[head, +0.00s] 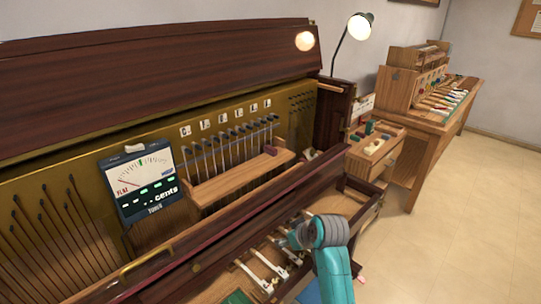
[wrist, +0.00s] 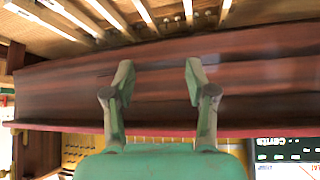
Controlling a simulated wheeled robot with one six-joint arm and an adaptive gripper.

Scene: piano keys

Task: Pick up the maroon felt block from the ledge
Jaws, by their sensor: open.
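A wooden ledge (head: 235,182) juts from the brass-coloured panel of the opened piano, to the right of the tuner. A small dark reddish block (head: 269,150) sits at the ledge's right end; it may be the maroon felt block, but it is too small to be sure. I cannot make out this block in the wrist view. My gripper (wrist: 160,75) is open with nothing between its fingers, above a long dark red wooden rail (wrist: 230,90). In the head view my gripper (head: 297,236) is right of and nearer than the ledge, partly hidden by my teal arm.
A tuner (head: 140,184) stands against the panel and shows upside down in the wrist view (wrist: 285,155). The long rail (head: 240,230) lies between ledge and key levers (head: 262,272). A side cabinet (head: 375,152) holds small blocks. A lamp (head: 358,27) stands behind. Floor at right is clear.

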